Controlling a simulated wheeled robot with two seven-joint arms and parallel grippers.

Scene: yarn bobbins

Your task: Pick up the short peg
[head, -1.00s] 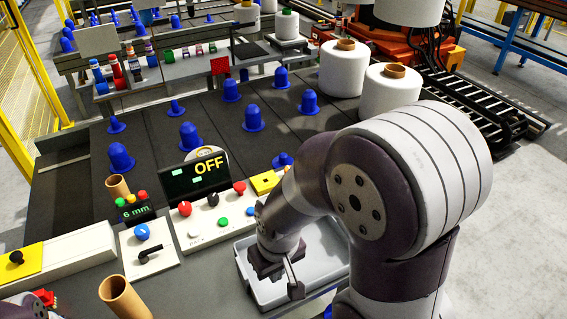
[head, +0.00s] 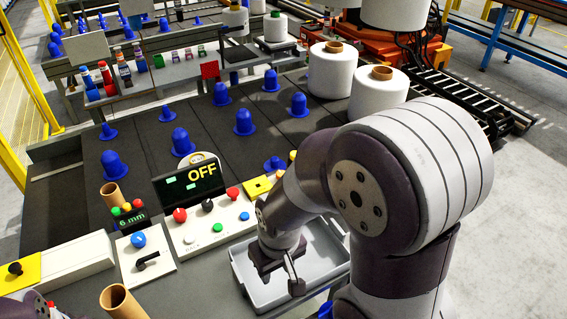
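Blue pegs of different heights stand on the dark table (head: 75,205). Low, narrow ones are at the back left (head: 108,132), farther back (head: 167,113), at the far edge (head: 271,82) and behind the control panel (head: 275,164). Taller, domed ones include the left peg (head: 115,165), the middle peg (head: 182,143) and the right peg (head: 299,104). I cannot tell which one is meant as the short peg. My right gripper (head: 282,272) points down over the grey tray (head: 240,262), away from these pegs; its finger gap is unclear. My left gripper is not visible.
A control panel (head: 212,222) with an OFF display (head: 190,182) stands between the tray and the pegs. Cardboard tubes stand at the left (head: 112,194) and front (head: 122,302). White yarn bobbins (head: 378,95) stand at the back right. My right arm hides the table's right side.

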